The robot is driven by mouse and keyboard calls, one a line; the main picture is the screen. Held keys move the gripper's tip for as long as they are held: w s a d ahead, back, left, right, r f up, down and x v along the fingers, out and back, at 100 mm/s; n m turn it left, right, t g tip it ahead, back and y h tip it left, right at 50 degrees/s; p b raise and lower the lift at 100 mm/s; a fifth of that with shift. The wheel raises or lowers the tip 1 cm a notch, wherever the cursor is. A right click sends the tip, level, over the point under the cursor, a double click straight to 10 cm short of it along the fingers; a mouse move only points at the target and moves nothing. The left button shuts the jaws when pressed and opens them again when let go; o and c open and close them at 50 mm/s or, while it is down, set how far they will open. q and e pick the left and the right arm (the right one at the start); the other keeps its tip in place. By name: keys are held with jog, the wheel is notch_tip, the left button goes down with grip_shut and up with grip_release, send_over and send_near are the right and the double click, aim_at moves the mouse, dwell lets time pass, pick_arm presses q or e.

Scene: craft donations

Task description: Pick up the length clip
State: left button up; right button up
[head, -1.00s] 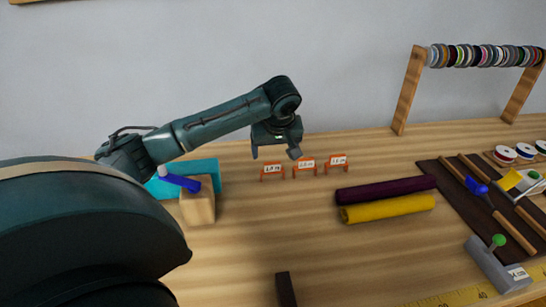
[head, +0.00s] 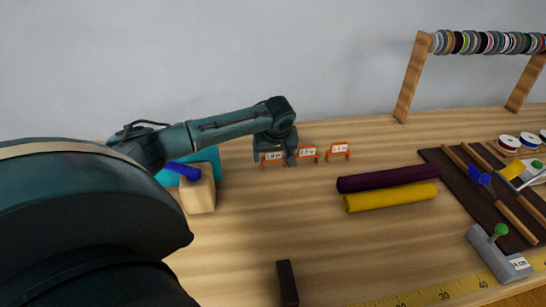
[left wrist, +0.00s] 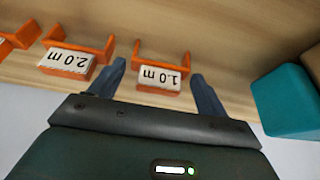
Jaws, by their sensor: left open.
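Three orange length clips with white labels stand in a row near the back of the table. The 1.0 m clip (head: 271,160) is at the left end, partly hidden by my left gripper (head: 274,156). In the left wrist view, the 1.0 m clip (left wrist: 160,80) lies between the two spread fingers of the left gripper (left wrist: 158,74), with a gap on either side. The 2.0 m clip (left wrist: 66,62) is just outside the fingers; it also shows in the head view (head: 308,154). The third clip (head: 339,151) is at the right end. My right gripper is out of view.
A teal box (left wrist: 288,100) and a wooden block (head: 198,194) with a blue item (head: 183,171) stand left of the clips. Purple (head: 387,178) and yellow (head: 391,197) rolls lie to the right. A dark bar (head: 287,283) lies in front.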

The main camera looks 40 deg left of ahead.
pick_arm(q)
jog(key=shift+x, duration=1.05)
jog(key=c, duration=0.7)
jog(key=shift+r, duration=0.1)
notch_tip(320, 180, up, 10)
jog(key=shift+c, duration=0.2)
